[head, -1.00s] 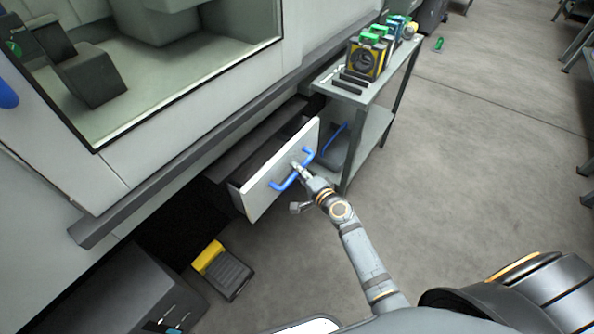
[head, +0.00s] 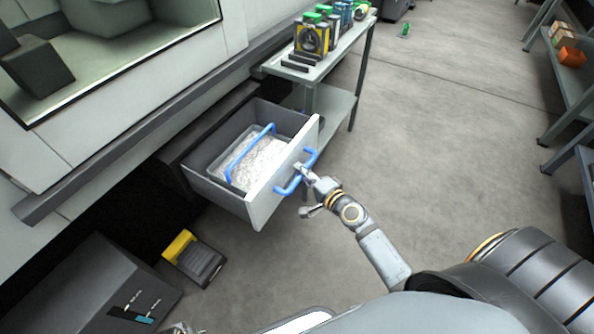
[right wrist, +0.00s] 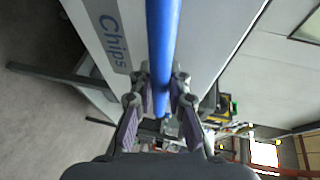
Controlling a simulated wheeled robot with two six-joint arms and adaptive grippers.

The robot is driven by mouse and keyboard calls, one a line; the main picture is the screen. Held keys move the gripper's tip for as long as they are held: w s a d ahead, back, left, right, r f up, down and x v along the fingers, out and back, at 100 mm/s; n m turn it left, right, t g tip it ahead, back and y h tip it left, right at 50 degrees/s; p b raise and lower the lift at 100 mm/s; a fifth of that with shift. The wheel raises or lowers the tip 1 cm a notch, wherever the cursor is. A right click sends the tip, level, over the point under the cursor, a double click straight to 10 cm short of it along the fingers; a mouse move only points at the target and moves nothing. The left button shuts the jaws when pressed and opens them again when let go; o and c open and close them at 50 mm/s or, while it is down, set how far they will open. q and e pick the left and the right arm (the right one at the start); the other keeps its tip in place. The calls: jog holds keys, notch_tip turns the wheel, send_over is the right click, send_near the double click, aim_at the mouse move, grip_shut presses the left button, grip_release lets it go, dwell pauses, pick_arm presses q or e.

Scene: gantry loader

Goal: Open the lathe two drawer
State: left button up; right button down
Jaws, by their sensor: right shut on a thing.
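The drawer (head: 288,180) under the machine stands pulled well out. Its light front carries a blue handle (head: 311,158). Inside lies a bin with a blue bail (head: 233,165) and a pile of pale shavings (head: 258,158). My right gripper (head: 302,172) is at the drawer's handle. In the right wrist view the fingers (right wrist: 160,100) close around the blue handle bar (right wrist: 163,45), in front of a panel labelled "Chips" (right wrist: 110,35). My left gripper is not in view.
A grey cart (head: 310,72) with several tool holders stands behind the drawer. A yellow and black pedal (head: 193,258) lies on the floor at the lower left. A shelf (head: 570,75) stands at the far right. The floor (head: 440,150) right of the drawer is clear.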

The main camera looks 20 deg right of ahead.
jog(key=shift+s+d, duration=0.1)
jog(key=shift+s, duration=0.05)
jog(key=c, duration=1.3)
grip_release()
jog(key=shift+s, duration=0.1)
jog(key=v, duration=0.7)
jog(key=shift+s, duration=0.1)
